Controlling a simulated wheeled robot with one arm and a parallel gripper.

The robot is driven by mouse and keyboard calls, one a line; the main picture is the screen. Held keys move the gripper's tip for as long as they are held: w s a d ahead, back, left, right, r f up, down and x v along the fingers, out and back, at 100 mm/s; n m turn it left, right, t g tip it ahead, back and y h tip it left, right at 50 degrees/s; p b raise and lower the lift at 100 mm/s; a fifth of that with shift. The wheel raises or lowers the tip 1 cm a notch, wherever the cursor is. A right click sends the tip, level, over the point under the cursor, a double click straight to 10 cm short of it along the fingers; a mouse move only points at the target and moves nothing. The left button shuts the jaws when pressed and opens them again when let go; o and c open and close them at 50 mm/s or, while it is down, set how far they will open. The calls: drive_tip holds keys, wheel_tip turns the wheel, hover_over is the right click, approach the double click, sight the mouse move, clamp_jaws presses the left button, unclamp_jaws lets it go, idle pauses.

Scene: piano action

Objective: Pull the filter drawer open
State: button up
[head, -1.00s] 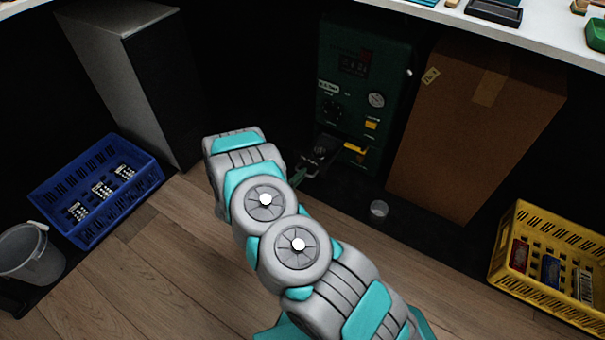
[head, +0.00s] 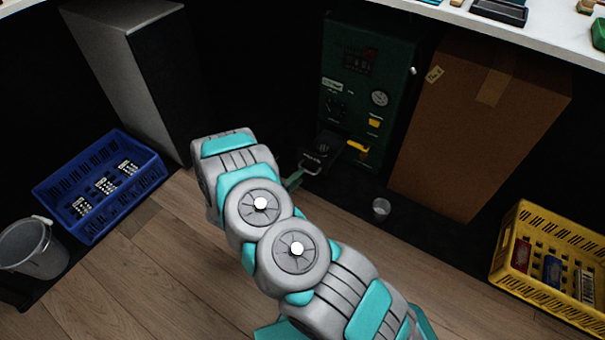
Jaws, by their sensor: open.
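The dark green machine (head: 347,85) stands under the white counter, with a gauge and a dark display on its front. A dark tray-like part, which looks like the filter drawer (head: 324,149), sticks out from its lower front toward the left. A green bar that looks like its handle (head: 294,180) shows at the drawer's near end, just right of my arm. A yellow part (head: 357,147) sits beside the drawer. My grey and teal arm reaches up from the bottom, its far end left of the handle. My gripper is hidden behind the arm.
A cardboard box (head: 470,125) stands right of the machine. A small clear cup (head: 381,207) is on the dark floor strip. A blue crate (head: 62,195), a grey bucket (head: 30,250) and a grey cabinet (head: 125,75) are left. A yellow crate (head: 515,255) is right.

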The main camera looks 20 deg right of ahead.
drive_tip(key=shift+v, duration=2)
